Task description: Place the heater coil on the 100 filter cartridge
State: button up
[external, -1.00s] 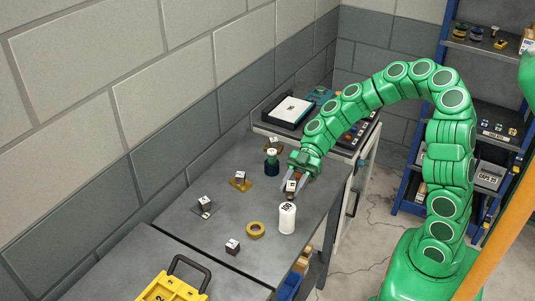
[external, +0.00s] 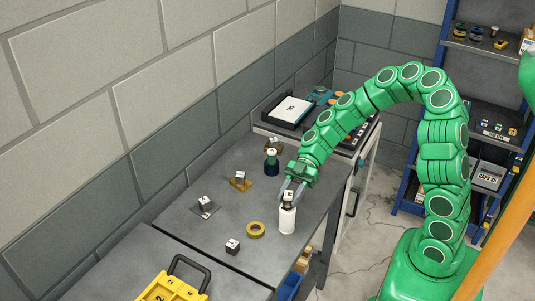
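The 100 filter cartridge (external: 287,221) is a white upright cylinder near the right edge of the grey table. A small dark block with a light, marked face, which I take to be the heater coil (external: 289,197), is between the fingers of my gripper (external: 290,192). My gripper points down and appears shut on the block. The block is right over the cartridge's top, at or very close to it. I cannot tell whether they touch. The fingers partly hide the block and the cartridge's top.
Farther left are a block on a dark plate (external: 204,203) and one on a yellow base (external: 240,179). A dark green bottle (external: 271,165) stands behind. Bare table lies between them.

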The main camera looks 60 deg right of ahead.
jog(key=o, duration=0.4)
jog(key=shift+r, duration=0.1)
